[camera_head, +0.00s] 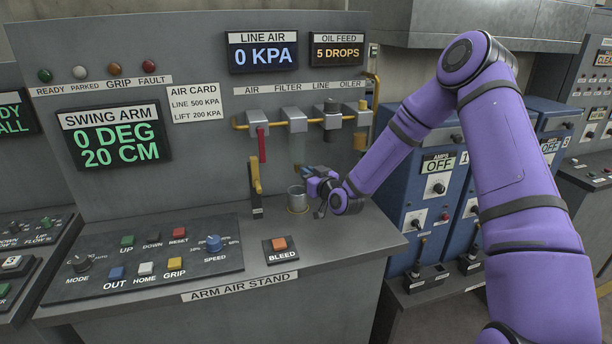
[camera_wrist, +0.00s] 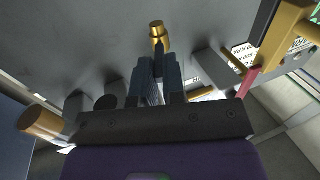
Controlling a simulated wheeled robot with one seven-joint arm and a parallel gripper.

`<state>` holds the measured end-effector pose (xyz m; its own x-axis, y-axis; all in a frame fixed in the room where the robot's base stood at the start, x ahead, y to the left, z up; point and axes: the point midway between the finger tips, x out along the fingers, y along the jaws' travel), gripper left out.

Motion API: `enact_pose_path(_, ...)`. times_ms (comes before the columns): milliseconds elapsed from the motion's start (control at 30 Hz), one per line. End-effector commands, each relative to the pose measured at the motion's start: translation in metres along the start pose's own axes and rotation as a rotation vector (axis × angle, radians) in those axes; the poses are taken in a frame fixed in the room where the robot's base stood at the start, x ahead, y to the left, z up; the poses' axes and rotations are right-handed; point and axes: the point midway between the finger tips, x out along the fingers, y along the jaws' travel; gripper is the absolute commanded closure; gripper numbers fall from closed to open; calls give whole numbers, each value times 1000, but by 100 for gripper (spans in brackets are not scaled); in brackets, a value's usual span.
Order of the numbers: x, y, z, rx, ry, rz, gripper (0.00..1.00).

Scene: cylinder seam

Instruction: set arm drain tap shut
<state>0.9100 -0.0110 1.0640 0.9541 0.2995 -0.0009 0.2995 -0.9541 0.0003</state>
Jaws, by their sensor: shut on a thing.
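My gripper (camera_head: 305,171) is at the front of the arm air stand, below the row of air fittings and just above a small metal cup (camera_head: 297,197). In the wrist view, my two dark fingers (camera_wrist: 158,82) close around a narrow dark piece (camera_wrist: 158,62). It runs from a brass fitting (camera_wrist: 157,30), which looks like the drain tap. The fingers hide much of the piece, so I cannot tell its exact angle. In the head view, my gripper mostly hides the tap.
A red lever (camera_head: 262,146) hangs left of my gripper, with a yellow lever (camera_head: 254,176) below it. The brass air pipe with its fittings (camera_head: 295,120) runs above. A control panel (camera_head: 150,262) and bleed button (camera_head: 279,244) are on the ledge. Blue cabinets (camera_head: 410,200) stand at right.

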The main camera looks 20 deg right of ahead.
Motion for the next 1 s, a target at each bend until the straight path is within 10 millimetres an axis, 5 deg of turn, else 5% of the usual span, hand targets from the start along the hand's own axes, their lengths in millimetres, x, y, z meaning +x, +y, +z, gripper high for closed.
enact_pose_path(1000, 21, 46, 0, -4, 0, -814, 100)
